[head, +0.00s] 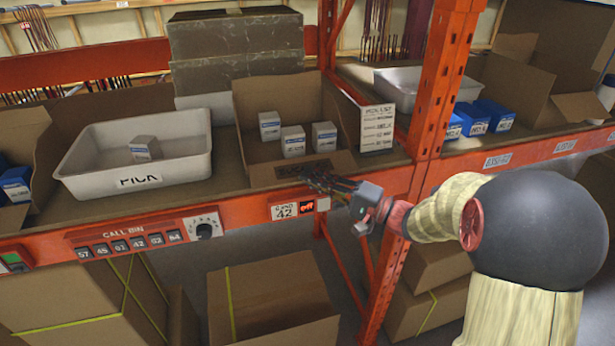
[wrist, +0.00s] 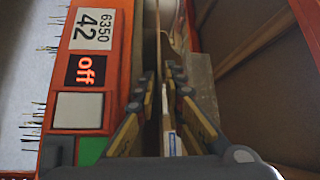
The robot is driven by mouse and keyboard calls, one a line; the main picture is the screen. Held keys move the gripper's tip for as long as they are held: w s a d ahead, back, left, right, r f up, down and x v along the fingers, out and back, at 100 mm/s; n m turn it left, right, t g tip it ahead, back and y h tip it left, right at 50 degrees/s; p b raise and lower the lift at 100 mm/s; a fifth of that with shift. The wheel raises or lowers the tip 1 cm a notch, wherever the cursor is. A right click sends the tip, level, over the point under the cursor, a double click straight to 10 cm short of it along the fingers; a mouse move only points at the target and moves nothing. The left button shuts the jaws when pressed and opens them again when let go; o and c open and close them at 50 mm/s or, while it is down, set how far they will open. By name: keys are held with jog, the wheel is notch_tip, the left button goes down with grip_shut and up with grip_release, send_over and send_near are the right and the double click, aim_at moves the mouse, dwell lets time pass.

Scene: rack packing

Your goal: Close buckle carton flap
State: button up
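The buckle carton (head: 262,95) is an open brown cardboard box on the shelf, with 3 small white boxes (head: 293,140) with blue labels inside. Its low front flap (head: 262,174) stands along the shelf's front edge. My gripper (head: 318,182) is at the right part of this flap, above the 6350 42 label. In the wrist view my gripper's fingers (wrist: 160,92) stand apart on either side of a thin cardboard edge (wrist: 157,45), with gaps visible; contact is unclear. The far side of the fingers is hidden.
A white PICK bin (head: 190,165) stands left of the carton. An orange upright post (head: 437,85) rises right of my gripper. The orange shelf beam (head: 240,210) carries a call panel.

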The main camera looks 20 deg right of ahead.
jog(key=shift+w+a+r, duration=0.1)
jog(key=shift+w+a, duration=0.4)
jog(key=shift+w, duration=0.05)
grip_shut()
dwell(0.4)
